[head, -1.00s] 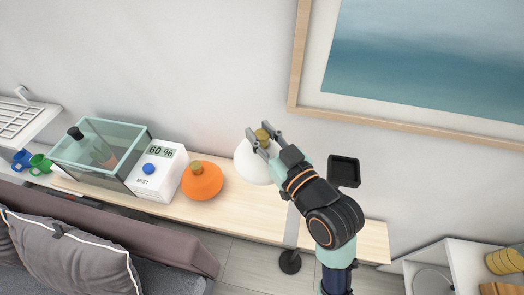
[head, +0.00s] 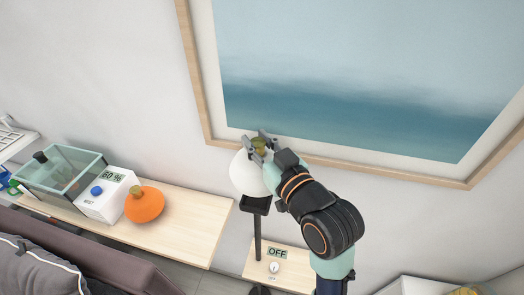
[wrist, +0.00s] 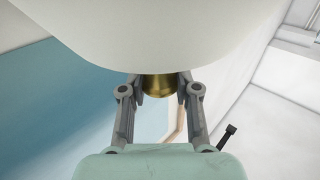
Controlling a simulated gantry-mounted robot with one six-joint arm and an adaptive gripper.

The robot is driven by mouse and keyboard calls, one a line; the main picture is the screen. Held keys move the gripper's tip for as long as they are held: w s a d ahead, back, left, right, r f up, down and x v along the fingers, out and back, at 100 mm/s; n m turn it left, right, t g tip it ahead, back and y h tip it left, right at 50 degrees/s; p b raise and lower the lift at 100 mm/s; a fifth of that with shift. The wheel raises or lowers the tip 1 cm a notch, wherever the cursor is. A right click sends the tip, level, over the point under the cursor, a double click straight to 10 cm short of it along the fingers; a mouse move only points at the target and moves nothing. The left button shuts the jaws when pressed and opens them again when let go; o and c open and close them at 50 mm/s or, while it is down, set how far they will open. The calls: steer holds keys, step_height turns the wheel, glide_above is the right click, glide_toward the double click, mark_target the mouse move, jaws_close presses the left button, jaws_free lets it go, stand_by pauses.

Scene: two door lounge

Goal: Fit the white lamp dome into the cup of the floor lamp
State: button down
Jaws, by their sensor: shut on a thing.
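The white lamp dome (head: 246,174) hangs from my gripper (head: 262,145) in the head view. My gripper is shut on the brass knob (head: 259,147) at the top of the dome. The floor lamp's black square cup (head: 256,204) shows right below the dome, slightly to its right, on a dark pole (head: 257,235). The dome hides part of the cup's back edge, and I cannot tell whether they touch. In the wrist view the dome (wrist: 160,30) fills the top, and the fingers (wrist: 158,88) close on its brass knob. The cup is not visible there.
An orange dome (head: 144,205) with a knob, a white box (head: 104,207) reading 60 % and a glass tank (head: 58,180) stand on the wooden shelf (head: 195,222). A panel reading OFF (head: 277,253) with a dial is near the pole. A framed picture (head: 340,80) hangs behind.

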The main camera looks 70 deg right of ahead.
steer(key=shift+w, duration=0.2)
steer(key=shift+w+f+b, duration=0.1)
steer(key=shift+f+b, duration=0.3)
steer(key=shift+b, duration=0.1)
step_height(320, 180, down, 8)
steer(key=b, duration=0.6)
steer(key=shift+r+b, duration=0.25)
steer(key=shift+b, duration=0.05)
steer(key=shift+f, duration=0.3)
steer(key=c, duration=0.8)
jaws_free()
steer(key=shift+o, duration=0.2)
step_height(320, 180, up, 10)
